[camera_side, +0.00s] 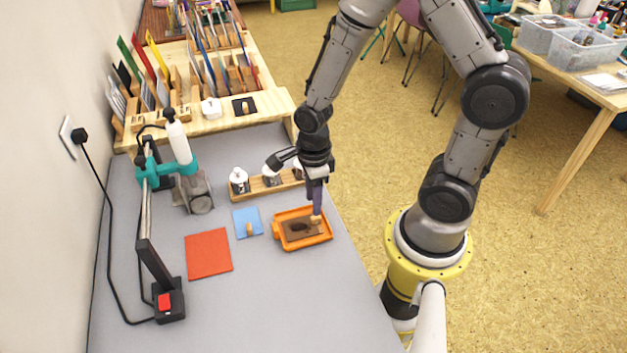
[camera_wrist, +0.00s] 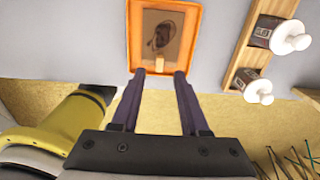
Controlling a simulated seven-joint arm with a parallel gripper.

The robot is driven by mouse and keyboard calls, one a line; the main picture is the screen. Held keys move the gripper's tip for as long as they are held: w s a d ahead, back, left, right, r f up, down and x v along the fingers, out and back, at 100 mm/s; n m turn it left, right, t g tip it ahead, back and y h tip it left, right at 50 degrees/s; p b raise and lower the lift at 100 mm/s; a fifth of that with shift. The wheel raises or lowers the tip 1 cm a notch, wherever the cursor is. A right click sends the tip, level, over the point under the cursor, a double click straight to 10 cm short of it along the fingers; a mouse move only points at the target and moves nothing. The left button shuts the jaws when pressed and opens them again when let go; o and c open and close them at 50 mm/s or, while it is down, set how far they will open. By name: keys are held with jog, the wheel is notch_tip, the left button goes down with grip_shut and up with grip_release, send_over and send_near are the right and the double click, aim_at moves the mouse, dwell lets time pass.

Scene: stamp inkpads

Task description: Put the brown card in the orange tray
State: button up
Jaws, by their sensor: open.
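The brown card (camera_side: 299,230) lies in the orange tray (camera_side: 276,233), with a dark mark on its face and a small wooden tab (camera_side: 316,219) at its right end. In the wrist view the card (camera_wrist: 177,24) is inside the tray's orange rim (camera_wrist: 133,32), and the tab (camera_wrist: 160,62) shows near the rim on my side. My gripper (camera_side: 317,209) points down over the tray's right part. Its two fingers (camera_wrist: 160,73) are apart, one on each side of the tab in the wrist view; I cannot tell whether they touch it.
A red card (camera_side: 208,254) and a blue card (camera_side: 247,222) lie left of the tray. A wooden holder (camera_side: 257,188) with white-knobbed stamps stands just behind. A teal-clamped stand (camera_side: 165,173) rises at left. The front of the grey table is clear.

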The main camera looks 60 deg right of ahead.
notch_tip(320, 180, up, 6)
notch_tip(320, 180, up, 10)
jog(key=n+t, duration=0.2)
jog(key=n, duration=0.9)
send_over(313, 217)
jog(key=s, duration=0.2)
jog(key=s+a+r+n+t, duration=0.1)
jog(key=s+r+n+t, duration=0.2)
jog(key=s+r+n, duration=0.4)
jog(key=n, duration=0.9)
jog(key=shift+s+a+r+t, duration=0.2)
jog(key=shift+r+t, duration=0.1)
jog(key=shift+r, duration=0.1)
